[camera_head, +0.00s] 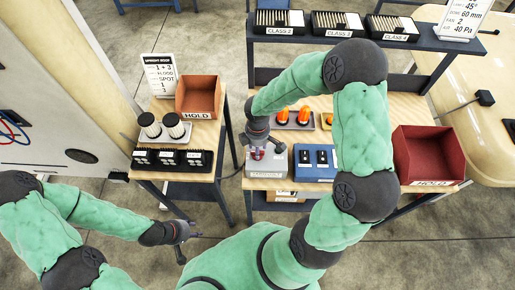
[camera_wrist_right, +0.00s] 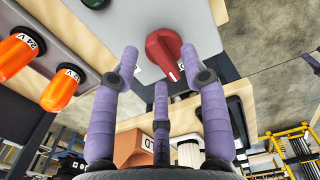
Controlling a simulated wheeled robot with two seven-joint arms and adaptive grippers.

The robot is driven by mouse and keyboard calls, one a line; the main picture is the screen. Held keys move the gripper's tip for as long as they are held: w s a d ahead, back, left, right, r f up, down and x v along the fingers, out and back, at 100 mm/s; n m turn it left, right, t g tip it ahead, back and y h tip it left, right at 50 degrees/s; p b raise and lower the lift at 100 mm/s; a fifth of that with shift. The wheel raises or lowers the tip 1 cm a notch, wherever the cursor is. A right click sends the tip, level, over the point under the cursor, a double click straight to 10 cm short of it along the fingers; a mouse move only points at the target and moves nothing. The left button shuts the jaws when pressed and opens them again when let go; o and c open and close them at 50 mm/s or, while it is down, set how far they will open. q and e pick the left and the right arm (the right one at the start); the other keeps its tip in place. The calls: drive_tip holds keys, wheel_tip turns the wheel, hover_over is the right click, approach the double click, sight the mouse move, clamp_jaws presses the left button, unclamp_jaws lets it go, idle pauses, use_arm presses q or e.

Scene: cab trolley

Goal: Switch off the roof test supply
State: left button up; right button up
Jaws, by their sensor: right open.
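A grey box (camera_head: 265,173) with a label too small to read stands at the front left of the right-hand bench. Its red rotary knob (camera_wrist_right: 163,50) with a white pointer mark shows large in the right wrist view. My right gripper (camera_head: 257,151) is over this box. In the right wrist view its purple fingers (camera_wrist_right: 160,62) are spread, with the knob in view between the two upper tips; contact cannot be told. My left gripper (camera_head: 181,241) hangs low in front of the left table, away from the box; its finger opening is unclear.
A blue box (camera_head: 314,160) with two black switches stands right of the grey box. Orange lamps (camera_head: 293,116) stand behind. A red HOLD bin (camera_head: 428,155) is at the right end. The left table holds a brown HOLD bin (camera_head: 198,96) and black racks (camera_head: 172,160).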

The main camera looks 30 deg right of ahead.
wheel_tip(320, 180, up, 11)
idle(0.3)
drive_tip(key=shift+f, duration=0.15)
idle(0.4)
